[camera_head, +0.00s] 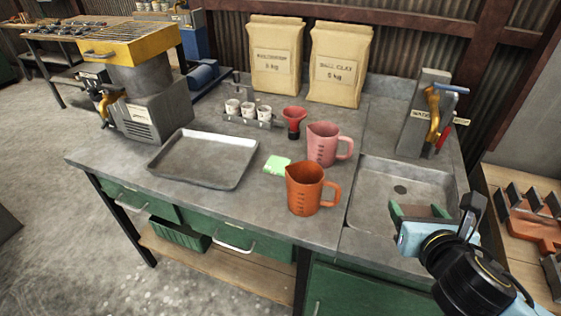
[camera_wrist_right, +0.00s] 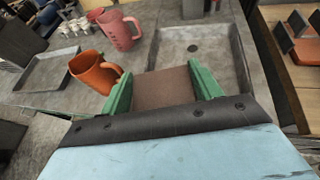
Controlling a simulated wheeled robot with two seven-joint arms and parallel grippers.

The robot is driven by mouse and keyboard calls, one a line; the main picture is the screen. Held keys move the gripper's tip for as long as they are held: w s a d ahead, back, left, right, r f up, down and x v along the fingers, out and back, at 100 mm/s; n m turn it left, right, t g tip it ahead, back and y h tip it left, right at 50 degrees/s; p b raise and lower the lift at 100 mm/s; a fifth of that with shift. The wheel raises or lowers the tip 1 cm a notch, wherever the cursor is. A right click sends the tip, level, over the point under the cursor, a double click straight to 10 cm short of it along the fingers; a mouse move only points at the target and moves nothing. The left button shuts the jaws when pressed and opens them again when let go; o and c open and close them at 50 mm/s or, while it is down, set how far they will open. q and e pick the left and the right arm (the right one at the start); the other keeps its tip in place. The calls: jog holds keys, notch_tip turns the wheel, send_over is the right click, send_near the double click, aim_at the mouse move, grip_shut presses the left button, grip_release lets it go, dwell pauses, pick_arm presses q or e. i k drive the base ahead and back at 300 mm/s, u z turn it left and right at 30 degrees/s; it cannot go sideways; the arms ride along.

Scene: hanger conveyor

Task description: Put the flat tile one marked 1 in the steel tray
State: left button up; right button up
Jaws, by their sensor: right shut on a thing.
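My right gripper (camera_head: 420,212) is over the front edge of the sink in the head view. In the right wrist view its green fingers (camera_wrist_right: 163,90) are shut on a flat brown tile (camera_wrist_right: 162,88), held between them. No mark shows on the tile's visible face, so I cannot tell its number. The steel tray (camera_head: 205,160) lies empty on the bench at left, well away from the gripper; it also shows in the right wrist view (camera_wrist_right: 45,76). My left gripper is out of view.
An orange jug (camera_head: 305,190) and a pink jug (camera_head: 323,146) stand between gripper and tray, near a green note (camera_head: 277,165). The sink (camera_head: 385,185) is empty. A red funnel (camera_head: 293,117) and small cups (camera_head: 248,110) stand behind. A wooden side table (camera_head: 525,225) is at right.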

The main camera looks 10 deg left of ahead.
aim_at(198, 158)
jog(key=k, duration=1.15)
jog(key=u, duration=0.75)
jog(key=i, duration=0.7)
jog(key=u, duration=1.05)
jog(key=i, duration=1.4)
jog(key=z, duration=0.9)
jog(key=i, duration=0.4)
jog(key=z, duration=0.3)
